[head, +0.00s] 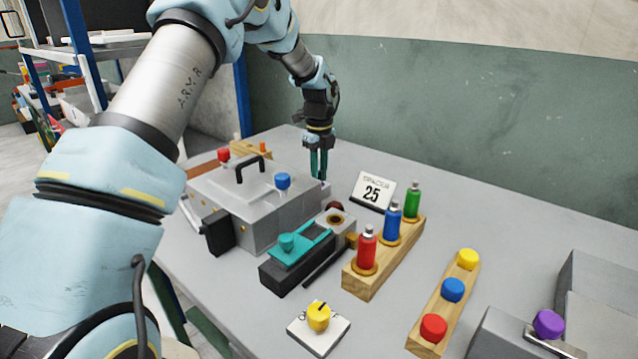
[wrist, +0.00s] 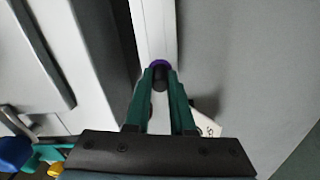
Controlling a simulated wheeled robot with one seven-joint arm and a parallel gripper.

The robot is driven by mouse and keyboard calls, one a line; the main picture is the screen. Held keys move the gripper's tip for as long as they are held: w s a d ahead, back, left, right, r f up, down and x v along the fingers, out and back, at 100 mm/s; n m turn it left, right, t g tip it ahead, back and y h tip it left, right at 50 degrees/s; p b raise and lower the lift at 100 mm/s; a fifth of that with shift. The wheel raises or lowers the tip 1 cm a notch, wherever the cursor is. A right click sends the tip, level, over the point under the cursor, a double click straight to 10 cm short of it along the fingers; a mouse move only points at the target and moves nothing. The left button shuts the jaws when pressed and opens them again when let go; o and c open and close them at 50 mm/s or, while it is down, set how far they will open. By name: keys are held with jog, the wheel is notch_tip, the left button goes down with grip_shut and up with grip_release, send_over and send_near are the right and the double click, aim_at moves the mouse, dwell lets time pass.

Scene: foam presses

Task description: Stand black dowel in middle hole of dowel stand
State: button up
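My gripper (head: 319,178) points down behind the right rear corner of the grey box, close to the table's far side. In the wrist view its two teal fingers (wrist: 161,80) close on a short dark cylinder, apparently the black dowel (wrist: 159,82). A purple edge shows at its far end; I cannot tell whether this belongs to the dowel. A wooden piece with an orange peg (head: 262,147) stands at the back left, partly hidden behind the box. I cannot tell whether it is the dowel stand, and no middle hole shows there.
The grey box (head: 262,205) has a black handle and red and blue knobs. In front are a teal clamp (head: 300,248) and a wooden rack (head: 372,278) with red, blue and green bottles. A "25" card (head: 372,191) stands nearby. The table at back right is clear.

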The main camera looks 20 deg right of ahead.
grip_shut()
jog(key=shift+r, duration=0.1)
